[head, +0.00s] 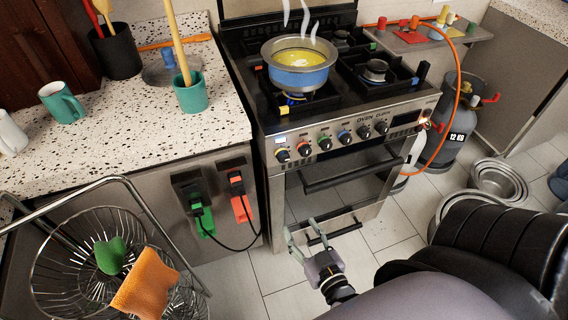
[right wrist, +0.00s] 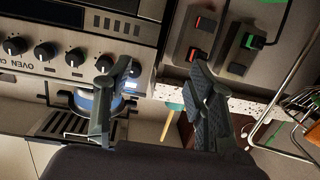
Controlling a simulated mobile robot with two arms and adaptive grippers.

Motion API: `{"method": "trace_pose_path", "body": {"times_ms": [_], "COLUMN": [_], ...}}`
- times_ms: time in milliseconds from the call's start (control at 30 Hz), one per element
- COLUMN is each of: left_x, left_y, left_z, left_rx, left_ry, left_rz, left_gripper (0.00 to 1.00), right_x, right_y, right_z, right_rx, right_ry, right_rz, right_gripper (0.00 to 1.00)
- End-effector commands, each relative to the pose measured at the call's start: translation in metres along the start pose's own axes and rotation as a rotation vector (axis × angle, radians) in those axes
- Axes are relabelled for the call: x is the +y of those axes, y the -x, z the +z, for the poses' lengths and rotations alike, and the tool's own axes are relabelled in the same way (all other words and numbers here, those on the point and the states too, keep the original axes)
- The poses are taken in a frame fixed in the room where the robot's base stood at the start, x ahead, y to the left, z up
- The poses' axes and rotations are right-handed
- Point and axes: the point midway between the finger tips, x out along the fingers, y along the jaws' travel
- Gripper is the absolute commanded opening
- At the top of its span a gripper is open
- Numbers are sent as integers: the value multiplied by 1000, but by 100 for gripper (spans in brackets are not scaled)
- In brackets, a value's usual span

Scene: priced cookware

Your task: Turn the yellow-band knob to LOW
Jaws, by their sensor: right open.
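The stove's front panel carries a row of dark knobs. The leftmost knob (head: 283,155) seems to have a yellow band; its pointer and labels are too small to read. The knobs beside it seem to have red, green and blue bands. My right gripper (head: 303,229) is open and empty, below the panel in front of the oven door, apart from the knobs. In the right wrist view, the picture is turned over; my open fingers (right wrist: 158,95) frame the panel's end, and one finger partly hides the end knobs. My left gripper is not in view.
A blue pot (head: 300,72) of yellow liquid steams over a lit burner. The oven handle (head: 350,172) sticks out below the knobs. Switches with plugs (head: 196,200) are on the left cabinet.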

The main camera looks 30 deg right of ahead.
Motion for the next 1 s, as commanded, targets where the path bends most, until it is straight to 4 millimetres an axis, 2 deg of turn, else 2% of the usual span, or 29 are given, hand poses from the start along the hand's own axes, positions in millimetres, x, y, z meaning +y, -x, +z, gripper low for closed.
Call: {"method": "trace_pose_path", "body": {"times_ms": [33,100,200,367,800,1000], "left_x": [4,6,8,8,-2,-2], "left_y": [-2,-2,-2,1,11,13], "left_z": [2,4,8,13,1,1], "left_rx": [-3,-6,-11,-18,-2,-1], "left_ry": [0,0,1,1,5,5], "left_rz": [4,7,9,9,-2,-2], "left_gripper": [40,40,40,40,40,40], "right_x": [8,15,22,24,31,33], "right_y": [2,4,4,-12,-105,-142], "right_z": [-22,-45,-62,-70,-83,-88], "right_rx": [49,98,135,147,145,143], "right_ry": [-4,-7,-10,-10,-11,-10], "right_rz": [26,52,72,78,76,75], "right_gripper": [51,51,51,51,51,51]}}
